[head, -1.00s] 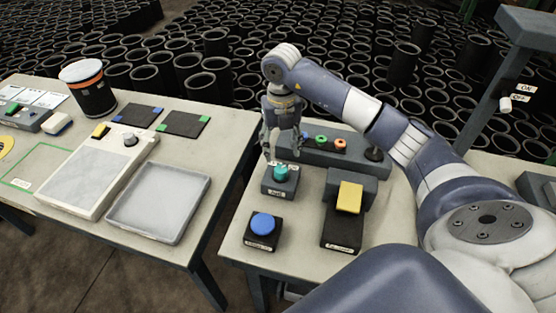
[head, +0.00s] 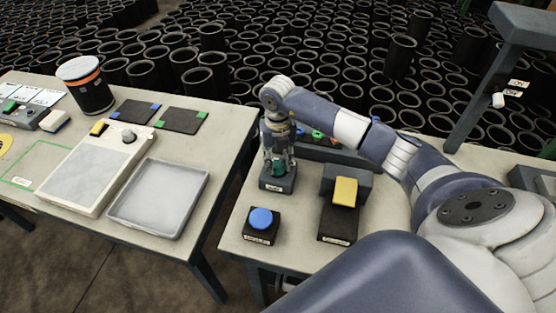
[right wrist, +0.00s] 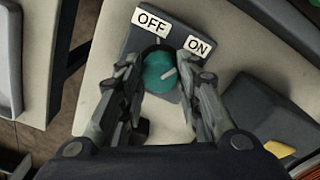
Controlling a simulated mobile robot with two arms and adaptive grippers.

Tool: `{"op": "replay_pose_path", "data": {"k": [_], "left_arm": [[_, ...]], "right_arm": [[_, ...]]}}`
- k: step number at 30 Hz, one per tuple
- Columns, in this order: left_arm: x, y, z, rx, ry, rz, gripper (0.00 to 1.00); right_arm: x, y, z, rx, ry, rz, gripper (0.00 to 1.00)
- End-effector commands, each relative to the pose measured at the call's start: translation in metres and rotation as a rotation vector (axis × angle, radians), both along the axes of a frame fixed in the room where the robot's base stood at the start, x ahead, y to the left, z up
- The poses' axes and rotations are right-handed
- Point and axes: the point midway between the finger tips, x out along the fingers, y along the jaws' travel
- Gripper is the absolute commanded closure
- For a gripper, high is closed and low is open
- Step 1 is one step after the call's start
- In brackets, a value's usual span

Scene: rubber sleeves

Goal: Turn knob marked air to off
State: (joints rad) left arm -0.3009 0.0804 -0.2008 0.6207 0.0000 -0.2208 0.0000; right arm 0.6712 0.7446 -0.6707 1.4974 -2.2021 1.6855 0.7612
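The teal knob (right wrist: 160,72) sits on a dark box (head: 279,181) on the right table. In the right wrist view, its white pointer mark slants up and right, toward the ON label (right wrist: 200,46). The OFF label (right wrist: 152,21) is at the upper left. My right gripper (head: 279,171) reaches down over the knob, with one finger on each side. In the right wrist view, its fingertips (right wrist: 160,70) press close against the knob's sides. In the head view, the fingers hide most of the knob. My left gripper is not in view.
A blue button (head: 261,219) and a yellow switch (head: 345,191) stand in front and to the right. A panel with coloured buttons (head: 318,134) is behind. The left table holds a grey tray (head: 203,190), beyond a gap.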

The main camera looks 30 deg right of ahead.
Motion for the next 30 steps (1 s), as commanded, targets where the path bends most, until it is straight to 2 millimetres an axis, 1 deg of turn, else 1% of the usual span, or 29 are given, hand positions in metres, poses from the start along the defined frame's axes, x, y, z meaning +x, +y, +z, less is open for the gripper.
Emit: {"op": "replay_pose_path", "data": {"k": [4,10,14,20,30], "left_arm": [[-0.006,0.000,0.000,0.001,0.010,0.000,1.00],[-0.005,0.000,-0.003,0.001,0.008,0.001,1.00],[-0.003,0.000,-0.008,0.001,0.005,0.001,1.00],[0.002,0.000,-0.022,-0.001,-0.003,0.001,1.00],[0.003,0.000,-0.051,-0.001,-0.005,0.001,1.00]], "right_arm": [[0.000,0.000,0.000,0.000,0.001,0.000,0.92],[0.000,0.000,-0.001,-0.001,0.001,0.019,0.92],[0.000,-0.001,-0.001,0.000,0.000,0.063,0.92],[0.001,-0.001,-0.002,-0.003,-0.001,0.192,0.92],[0.001,-0.001,-0.003,-0.003,-0.002,0.507,0.92]]}}
